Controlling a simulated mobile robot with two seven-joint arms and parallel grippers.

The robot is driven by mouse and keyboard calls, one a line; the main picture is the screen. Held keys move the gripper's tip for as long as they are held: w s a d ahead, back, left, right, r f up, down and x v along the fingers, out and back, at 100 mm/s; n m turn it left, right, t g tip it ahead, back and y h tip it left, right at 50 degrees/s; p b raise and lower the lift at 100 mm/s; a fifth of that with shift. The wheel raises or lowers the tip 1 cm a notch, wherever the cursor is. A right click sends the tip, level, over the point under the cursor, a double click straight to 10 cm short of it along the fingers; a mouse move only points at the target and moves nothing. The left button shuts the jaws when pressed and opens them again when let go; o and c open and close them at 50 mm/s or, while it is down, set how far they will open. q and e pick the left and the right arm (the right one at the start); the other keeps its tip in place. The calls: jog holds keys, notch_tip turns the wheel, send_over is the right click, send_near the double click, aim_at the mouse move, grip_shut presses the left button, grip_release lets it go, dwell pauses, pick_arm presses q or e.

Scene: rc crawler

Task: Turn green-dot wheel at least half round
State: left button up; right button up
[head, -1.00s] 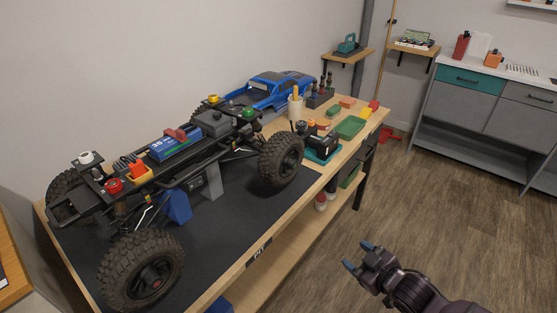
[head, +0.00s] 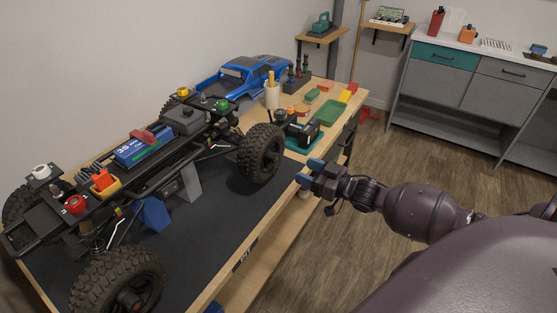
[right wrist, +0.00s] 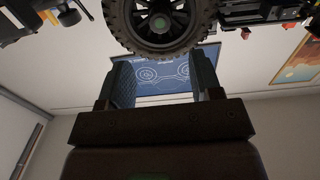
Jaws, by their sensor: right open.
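The crawler stands on a black mat (head: 225,215) on the workbench, raised on a stand. Its green-dot wheel (head: 262,153) is the black knobbly one at the bench's right edge. The green dot shows at the hub in the right wrist view (right wrist: 160,22), upper middle. In the head view the hub dot is hard to make out. My right gripper (head: 309,172) is open and empty, with blue fingertips. It is to the right of this wheel and apart from it. In the right wrist view the wheel lies beyond the two spread fingers. My left gripper is out of view.
Another wheel (head: 118,283) is at the lower left. A teal stand (head: 301,138) with a dark tool, a green tray (head: 328,112) and a cream cup (head: 272,95) sit behind the green-dot wheel. The floor (head: 400,165) right of the bench is clear.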

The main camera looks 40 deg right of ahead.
aim_at(277, 159)
jog(key=b+x, duration=0.1)
jog(key=x, duration=0.8)
grip_shut()
